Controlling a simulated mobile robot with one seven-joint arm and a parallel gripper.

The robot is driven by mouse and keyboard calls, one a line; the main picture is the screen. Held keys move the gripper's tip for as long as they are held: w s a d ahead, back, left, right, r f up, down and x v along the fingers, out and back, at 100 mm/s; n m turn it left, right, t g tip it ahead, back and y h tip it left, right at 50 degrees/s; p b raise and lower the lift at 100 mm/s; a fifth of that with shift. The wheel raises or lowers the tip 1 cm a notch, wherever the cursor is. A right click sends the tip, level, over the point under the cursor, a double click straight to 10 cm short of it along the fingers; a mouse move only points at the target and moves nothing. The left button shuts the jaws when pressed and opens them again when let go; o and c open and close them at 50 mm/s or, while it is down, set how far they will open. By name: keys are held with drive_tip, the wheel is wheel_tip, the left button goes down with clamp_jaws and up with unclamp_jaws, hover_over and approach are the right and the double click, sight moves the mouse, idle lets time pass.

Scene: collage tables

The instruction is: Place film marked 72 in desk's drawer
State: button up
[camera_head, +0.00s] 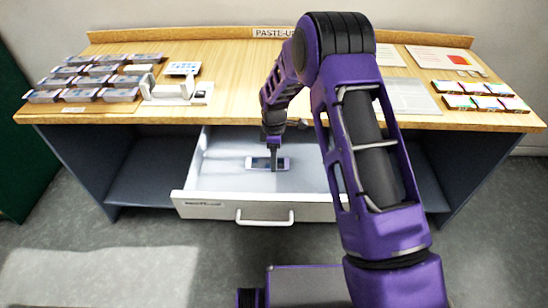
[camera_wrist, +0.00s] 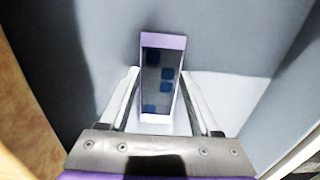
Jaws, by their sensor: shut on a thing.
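The desk's drawer (camera_head: 215,182) is pulled open under the tabletop, with a white front and a handle. My gripper (camera_head: 273,160) reaches down into it. It is shut on a film (camera_head: 256,163), a small piece with a pale lilac frame and a dark picture area. In the wrist view the film (camera_wrist: 163,75) stands between the two fingers (camera_wrist: 160,105), with dark blue patches on it. No number can be read on it. The film is inside the drawer's outline, low over its floor; I cannot tell whether it touches the floor.
The desk (camera_head: 230,75) holds rows of framed films (camera_head: 95,75) at left, a white stand (camera_head: 168,90) beside them, and sheets (camera_head: 410,95) and small coloured pieces (camera_head: 480,95) at right. The rest of the drawer floor looks clear. My arm hides the drawer's right part.

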drive_tip(key=o, duration=1.3)
drive_tip(key=shift+f, duration=0.15)
wheel_tip(320, 180, up, 12)
drive_tip(key=shift+r+p, duration=0.2)
drive_tip(key=shift+p, duration=0.8)
